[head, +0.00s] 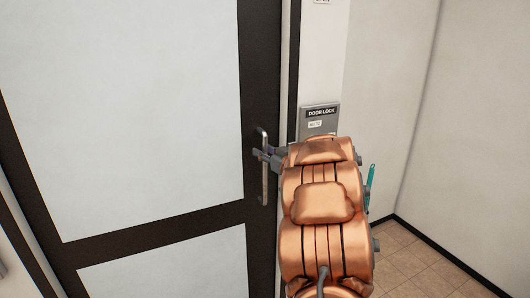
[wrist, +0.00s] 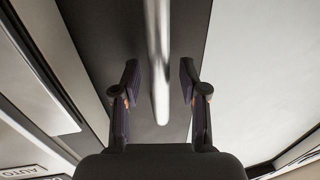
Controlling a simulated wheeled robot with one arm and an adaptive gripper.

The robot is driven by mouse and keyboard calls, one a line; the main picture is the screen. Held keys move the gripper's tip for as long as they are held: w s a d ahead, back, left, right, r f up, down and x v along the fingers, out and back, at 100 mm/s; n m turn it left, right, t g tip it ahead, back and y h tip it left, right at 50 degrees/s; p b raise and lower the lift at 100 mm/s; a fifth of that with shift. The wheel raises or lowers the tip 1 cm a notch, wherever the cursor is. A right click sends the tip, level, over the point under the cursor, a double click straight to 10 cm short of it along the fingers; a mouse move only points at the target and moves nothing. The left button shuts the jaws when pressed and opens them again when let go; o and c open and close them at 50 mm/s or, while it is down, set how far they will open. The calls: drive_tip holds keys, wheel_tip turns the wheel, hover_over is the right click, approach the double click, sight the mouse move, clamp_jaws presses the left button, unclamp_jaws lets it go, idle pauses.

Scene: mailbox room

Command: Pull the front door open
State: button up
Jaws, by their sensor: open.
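The front door (head: 130,110) has pale panels in a black frame and looks shut in the head view. Its handle (head: 264,190) is a vertical silver bar on the black stile near the door's right edge. My gripper (head: 262,154) is at the handle, reaching in from the right. In the wrist view the handle (wrist: 158,50) runs between the two fingers of my gripper (wrist: 160,75), with a gap on each side. The jaws are open, and neither finger visibly touches the bar. My arm hides part of the wall and door edge.
A grey door lock panel (head: 320,113) is on the white wall just right of the door, close to my arm. A side wall (head: 470,110) stands farther right. Tiled floor (head: 415,265) shows at the lower right.

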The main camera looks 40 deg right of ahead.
clamp_jaws()
idle(0.6)
